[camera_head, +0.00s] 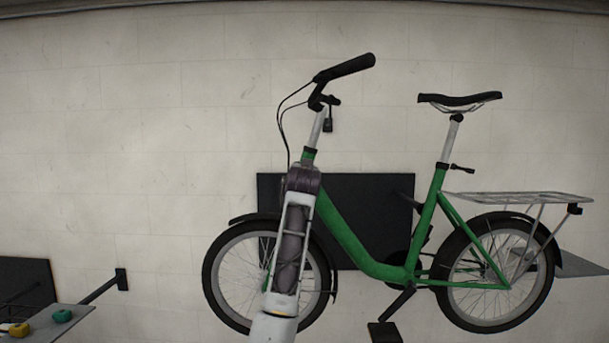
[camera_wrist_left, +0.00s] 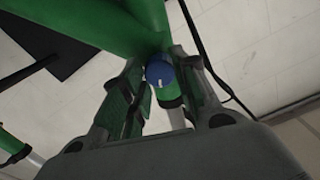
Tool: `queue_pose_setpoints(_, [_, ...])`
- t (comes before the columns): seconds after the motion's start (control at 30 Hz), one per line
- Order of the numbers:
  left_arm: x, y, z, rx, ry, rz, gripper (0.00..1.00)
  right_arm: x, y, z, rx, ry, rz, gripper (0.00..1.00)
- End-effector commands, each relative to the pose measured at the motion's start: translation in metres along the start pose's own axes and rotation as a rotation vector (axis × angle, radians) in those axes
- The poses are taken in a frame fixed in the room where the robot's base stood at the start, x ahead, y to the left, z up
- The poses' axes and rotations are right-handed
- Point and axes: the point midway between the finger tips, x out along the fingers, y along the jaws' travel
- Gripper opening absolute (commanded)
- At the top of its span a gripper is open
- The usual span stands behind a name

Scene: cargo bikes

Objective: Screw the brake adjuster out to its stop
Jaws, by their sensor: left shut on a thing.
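The brake adjuster is a small round blue knob (camera_wrist_left: 160,73) with a white mark. In the left wrist view it sits beside the bike's green frame tube (camera_wrist_left: 140,25), between the fingers of my left gripper (camera_wrist_left: 161,70). That gripper is shut on the knob. In the head view my left arm reaches up in front of the green bike (camera_head: 347,238), over its front wheel and head tube; the gripper's fingers and the knob are hidden there. My right gripper is in neither view.
A black handlebar (camera_head: 345,68) with looping cables (camera_head: 281,118) is above the arm. A dark panel (camera_head: 365,200) stands behind the frame. At lower left, a grey surface (camera_head: 75,328) holds a green piece (camera_head: 62,316) and a yellow piece (camera_head: 19,329).

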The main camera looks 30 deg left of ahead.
Motion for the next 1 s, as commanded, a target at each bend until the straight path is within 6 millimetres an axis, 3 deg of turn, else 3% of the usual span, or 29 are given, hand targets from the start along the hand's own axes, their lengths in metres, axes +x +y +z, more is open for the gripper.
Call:
queue_pose_setpoints(0.5, [0.0008,0.0026,0.0043,-0.403,-0.010,0.003,0.05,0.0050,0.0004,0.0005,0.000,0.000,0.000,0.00])
queue_pose_setpoints(1.0, [0.0007,0.0010,0.0028,-0.487,-0.007,0.001,0.05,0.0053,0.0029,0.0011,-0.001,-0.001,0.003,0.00])
